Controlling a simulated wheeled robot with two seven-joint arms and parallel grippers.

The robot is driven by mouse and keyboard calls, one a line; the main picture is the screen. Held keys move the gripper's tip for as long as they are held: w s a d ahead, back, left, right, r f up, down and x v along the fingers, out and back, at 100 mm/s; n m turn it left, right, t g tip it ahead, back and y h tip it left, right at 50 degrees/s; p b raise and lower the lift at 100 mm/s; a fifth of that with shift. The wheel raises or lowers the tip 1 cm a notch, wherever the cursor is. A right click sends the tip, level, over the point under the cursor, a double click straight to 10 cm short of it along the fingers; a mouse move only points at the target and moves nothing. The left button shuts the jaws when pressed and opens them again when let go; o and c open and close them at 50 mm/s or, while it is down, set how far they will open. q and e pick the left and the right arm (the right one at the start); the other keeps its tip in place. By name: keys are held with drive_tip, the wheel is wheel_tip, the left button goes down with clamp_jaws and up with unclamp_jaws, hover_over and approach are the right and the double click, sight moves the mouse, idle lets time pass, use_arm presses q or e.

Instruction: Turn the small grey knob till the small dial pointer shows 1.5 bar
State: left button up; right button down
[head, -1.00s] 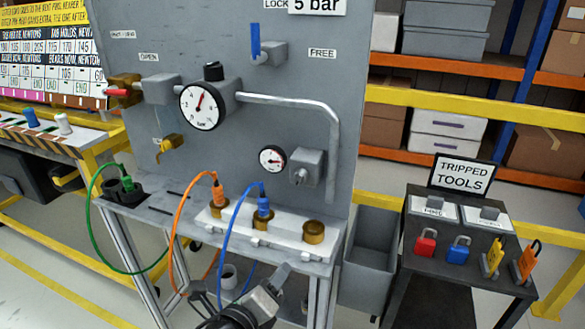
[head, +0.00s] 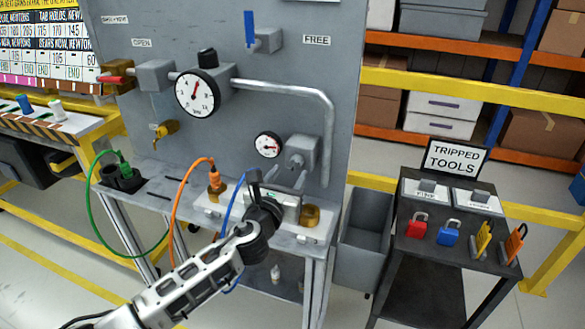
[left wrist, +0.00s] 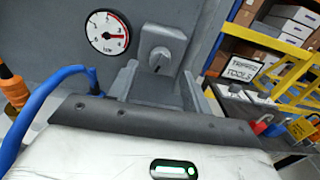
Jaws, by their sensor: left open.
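The small grey knob (head: 296,160) sits on a grey block on the panel's lower right. My left gripper (head: 277,180) is open and empty, just below and in front of the knob. In the left wrist view its fingers (left wrist: 160,88) stand below the knob, apart from it. My right gripper is not in view.
A large dial (head: 198,93) and a bent grey pipe (head: 318,95) are on the panel. Orange (head: 176,195) and blue (head: 232,220) cables rise from the ledge close to my left arm. A grey bin (head: 365,235) and the tripped-tools stand (head: 440,270) are to the right.

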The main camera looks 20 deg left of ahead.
sight(295, 166)
use_arm(q)
drive_tip(key=shift+w+d, duration=0.1)
drive_tip(key=shift+w, duration=1.65)
drive_tip(key=c, duration=1)
drive_tip(key=shift+o, duration=0.2)
